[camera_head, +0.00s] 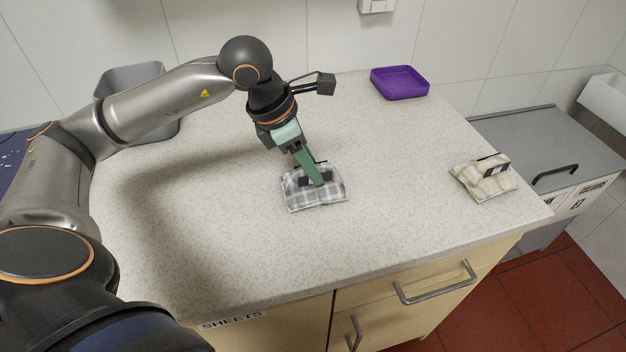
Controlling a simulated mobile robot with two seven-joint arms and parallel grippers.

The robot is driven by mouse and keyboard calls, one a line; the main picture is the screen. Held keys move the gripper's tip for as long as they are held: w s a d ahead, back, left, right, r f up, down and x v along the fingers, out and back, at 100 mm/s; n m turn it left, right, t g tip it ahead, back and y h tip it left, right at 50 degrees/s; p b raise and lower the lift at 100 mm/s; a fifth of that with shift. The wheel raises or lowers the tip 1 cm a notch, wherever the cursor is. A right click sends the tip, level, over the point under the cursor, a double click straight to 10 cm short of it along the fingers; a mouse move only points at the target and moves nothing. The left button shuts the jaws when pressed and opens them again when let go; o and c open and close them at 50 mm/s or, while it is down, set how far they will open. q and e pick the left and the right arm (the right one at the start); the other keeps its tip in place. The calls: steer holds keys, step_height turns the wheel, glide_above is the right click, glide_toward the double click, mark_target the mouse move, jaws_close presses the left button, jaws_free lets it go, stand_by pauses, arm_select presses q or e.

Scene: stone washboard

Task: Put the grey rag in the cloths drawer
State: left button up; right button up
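A grey and white checked rag (332,196) lies on the speckled worktop near its middle. My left gripper (312,180) points down at it, with its green fingers over the rag's middle. One finger hides most of the other, so I cannot tell whether they are closed on the cloth. The rag looks flat on the worktop. A closed drawer with a bar handle (437,285) is in the front of the counter; I see no readable label on it. My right gripper is not in view.
A beige checked cloth (482,180) lies at the worktop's right edge. A purple tray (400,83) stands at the back, a grey bin (135,75) at back left. A label reading SHEETS (233,321) is on the front left. A lower grey-topped unit (545,145) stands right.

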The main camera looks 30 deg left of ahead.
arm_select(q)
jaws_close()
stand_by(1.0)
